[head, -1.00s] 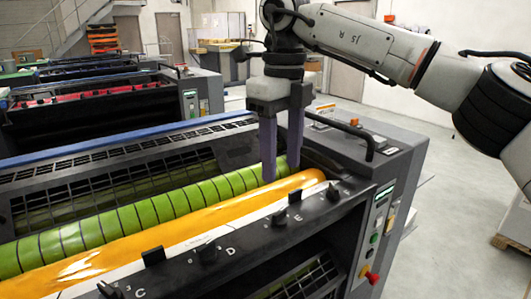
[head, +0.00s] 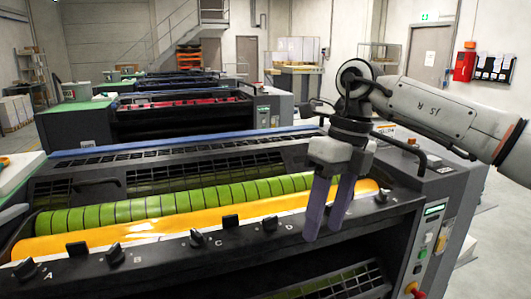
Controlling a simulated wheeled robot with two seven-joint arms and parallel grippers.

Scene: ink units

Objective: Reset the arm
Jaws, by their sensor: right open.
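My right gripper (head: 328,208) hangs from the right arm, with two purple-grey fingers pointing down and apart. My left gripper is not in view.
Black keys with letters line the front rail (head: 140,262). A control panel (head: 428,235) with buttons and a red knob is at the right end. More printing units (head: 190,115) stand behind. Open floor shows at the right.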

